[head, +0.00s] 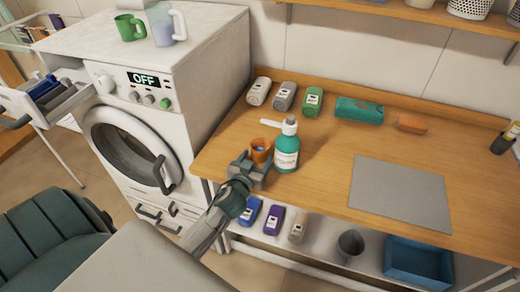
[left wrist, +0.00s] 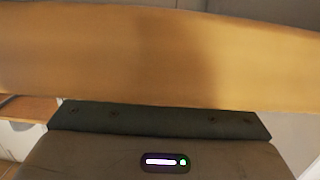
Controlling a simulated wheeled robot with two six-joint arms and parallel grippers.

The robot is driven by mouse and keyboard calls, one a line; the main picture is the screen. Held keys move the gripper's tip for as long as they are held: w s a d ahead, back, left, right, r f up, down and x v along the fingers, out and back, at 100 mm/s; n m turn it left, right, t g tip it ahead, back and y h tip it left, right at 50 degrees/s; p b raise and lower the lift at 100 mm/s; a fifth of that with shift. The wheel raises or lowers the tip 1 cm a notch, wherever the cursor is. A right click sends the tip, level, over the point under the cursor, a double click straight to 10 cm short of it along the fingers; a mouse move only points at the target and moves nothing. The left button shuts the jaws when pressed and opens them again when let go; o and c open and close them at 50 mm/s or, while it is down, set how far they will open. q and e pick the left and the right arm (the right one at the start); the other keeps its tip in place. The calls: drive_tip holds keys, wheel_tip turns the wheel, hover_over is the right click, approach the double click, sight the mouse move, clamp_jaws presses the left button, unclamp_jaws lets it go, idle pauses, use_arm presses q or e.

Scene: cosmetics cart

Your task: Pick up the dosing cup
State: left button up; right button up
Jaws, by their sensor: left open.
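My left gripper (head: 249,168) is open at the cup, low over the counter's front edge. Its jaws overlap the lower part of the cup, so I cannot tell whether they touch it. In the left wrist view, a blurred orange-brown surface (left wrist: 150,55) fills the upper part, and the cup cannot be made out. My right gripper is not in view.
Several bottles, a teal pack (head: 359,111) and an orange block (head: 411,124) line the counter's back. A grey mat (head: 400,194) lies to the right. A washing machine (head: 150,120) stands left. The shelf below holds bottles, a grey cup and a blue bin (head: 418,263).

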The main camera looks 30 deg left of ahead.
sight(260, 151)
use_arm(q)
drive_tip(key=shift+x, duration=1.35)
drive_tip(key=c, duration=0.8)
drive_tip(key=shift+r, duration=0.15)
drive_tip(key=shift+c, duration=0.2)
